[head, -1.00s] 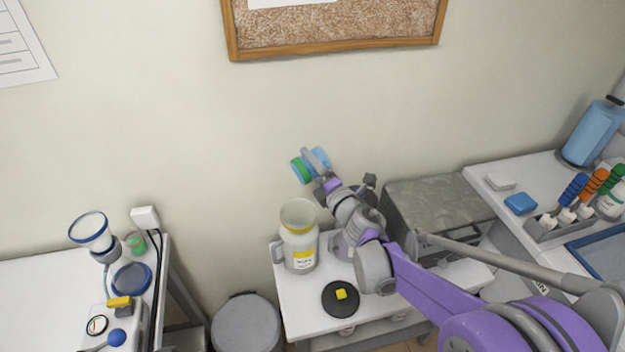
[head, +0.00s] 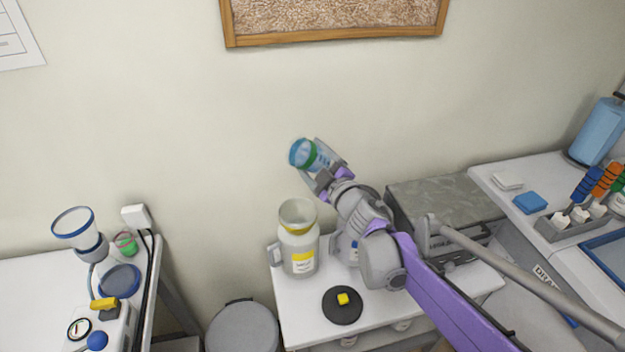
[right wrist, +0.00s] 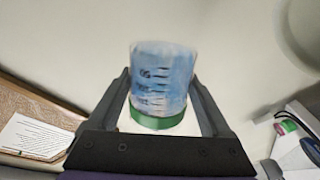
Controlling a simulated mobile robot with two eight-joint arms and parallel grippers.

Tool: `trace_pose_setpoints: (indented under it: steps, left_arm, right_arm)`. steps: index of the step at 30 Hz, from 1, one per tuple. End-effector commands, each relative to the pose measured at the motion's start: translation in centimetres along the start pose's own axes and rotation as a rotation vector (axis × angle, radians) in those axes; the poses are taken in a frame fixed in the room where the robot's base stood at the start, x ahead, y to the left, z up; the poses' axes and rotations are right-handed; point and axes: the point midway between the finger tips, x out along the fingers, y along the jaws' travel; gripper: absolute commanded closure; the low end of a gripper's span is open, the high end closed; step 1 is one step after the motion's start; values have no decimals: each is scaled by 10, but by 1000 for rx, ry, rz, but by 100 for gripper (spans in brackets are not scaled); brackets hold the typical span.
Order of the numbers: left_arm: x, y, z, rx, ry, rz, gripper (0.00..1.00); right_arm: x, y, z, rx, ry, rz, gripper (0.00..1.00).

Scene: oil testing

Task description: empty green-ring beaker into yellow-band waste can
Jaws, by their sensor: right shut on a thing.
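The green-ring beaker (head: 301,153) is a clear bluish cup with a green band. My right gripper (head: 322,165) is shut on it and holds it tilted well over, above the waste can. In the right wrist view the beaker (right wrist: 162,80) sits between the two fingers, its green ring nearest the palm and its blue body with markings blurred. The yellow-band waste can (head: 298,243) is a translucent jar standing open on the small white table, below the beaker. No poured stream is visible. My left gripper is not in view.
A black lid with a yellow knob (head: 342,306) lies on the white table in front of the can. A grey metal box (head: 440,205) stands at right. A left bench holds a blue-rimmed funnel (head: 75,226). A grey bin (head: 242,328) stands on the floor.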

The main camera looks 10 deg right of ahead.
Motion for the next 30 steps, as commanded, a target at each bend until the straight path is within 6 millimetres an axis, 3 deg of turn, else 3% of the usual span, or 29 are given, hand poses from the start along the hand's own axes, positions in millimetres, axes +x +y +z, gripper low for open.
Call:
trace_pose_setpoints:
  steps: [6, 14, 21, 30]
  left_arm:
    - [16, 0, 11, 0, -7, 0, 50]
    - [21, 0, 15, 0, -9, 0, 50]
    - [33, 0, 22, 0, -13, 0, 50]
    - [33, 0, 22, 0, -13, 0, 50]
  right_arm:
    - [-1, -1, 0, 298, -1, -1, 82]
    - [0, 1, -1, 477, 0, 0, 82]
    - [0, 3, -2, 801, -1, 0, 82]
    - [0, 5, -4, 873, 0, 0, 82]
